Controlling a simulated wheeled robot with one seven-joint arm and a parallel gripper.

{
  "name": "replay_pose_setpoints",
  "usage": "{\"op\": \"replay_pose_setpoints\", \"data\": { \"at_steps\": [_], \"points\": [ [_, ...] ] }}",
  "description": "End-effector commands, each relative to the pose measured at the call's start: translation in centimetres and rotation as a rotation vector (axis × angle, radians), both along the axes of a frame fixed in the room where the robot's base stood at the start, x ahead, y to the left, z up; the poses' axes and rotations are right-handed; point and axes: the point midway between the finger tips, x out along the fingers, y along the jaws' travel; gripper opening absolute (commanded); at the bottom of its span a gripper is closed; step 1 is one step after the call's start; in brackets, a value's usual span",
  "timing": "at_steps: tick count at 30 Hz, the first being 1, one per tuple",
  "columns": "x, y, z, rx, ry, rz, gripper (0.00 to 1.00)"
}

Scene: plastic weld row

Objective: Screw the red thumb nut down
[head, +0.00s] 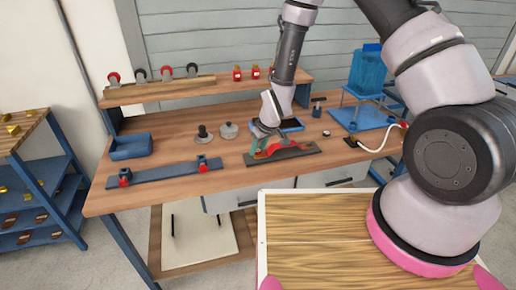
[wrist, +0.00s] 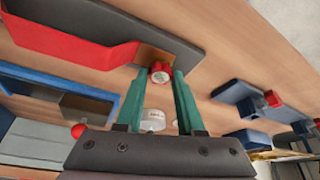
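A small red thumb nut (wrist: 159,74) shows in the wrist view at the end of a brown piece (wrist: 154,56), beside a long red part (wrist: 75,42). The red part lies along a dark base plate (wrist: 150,20). In the head view the red part (head: 285,146) and dark plate (head: 298,156) lie at the bench's front middle. My gripper (wrist: 161,73) has two green fingers, with the nut between their tips. The fingers stand apart, and a small gap seems to show beside the nut. In the head view my gripper (head: 262,144) is over the plate's left end; the nut cannot be made out there.
A blue rail (head: 160,176) with two red-knobbed clamps lies left on the bench (head: 230,178). A blue bin (head: 131,146) stands behind it. Dark and grey round pieces (head: 203,134) stand left of my gripper. A blue tray (head: 292,125) is just behind it. A blue stand (head: 363,115) is at right.

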Motion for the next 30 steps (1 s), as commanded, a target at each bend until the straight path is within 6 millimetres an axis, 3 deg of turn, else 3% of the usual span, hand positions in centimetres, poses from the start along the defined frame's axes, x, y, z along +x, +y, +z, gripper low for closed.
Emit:
{"op": "replay_pose_setpoints", "data": {
  "at_steps": [5, 6, 8, 16, 18, 30],
  "points": [
    [-0.05, 0.08, 0.0, -0.001, 0.0, -0.033, 0.0],
    [0.01, -0.02, 0.0, -0.001, 0.0, -0.038, 0.48],
    [0.02, -0.04, 0.0, -0.001, 0.001, -0.037, 0.71],
    [0.01, -0.02, 0.0, -0.001, 0.001, -0.036, 0.72],
    [-0.01, -0.02, -0.01, -0.001, 0.001, -0.036, 0.97],
    [0.05, -0.07, 0.38, -0.001, -0.001, -0.037, 0.97]
  ]
}}
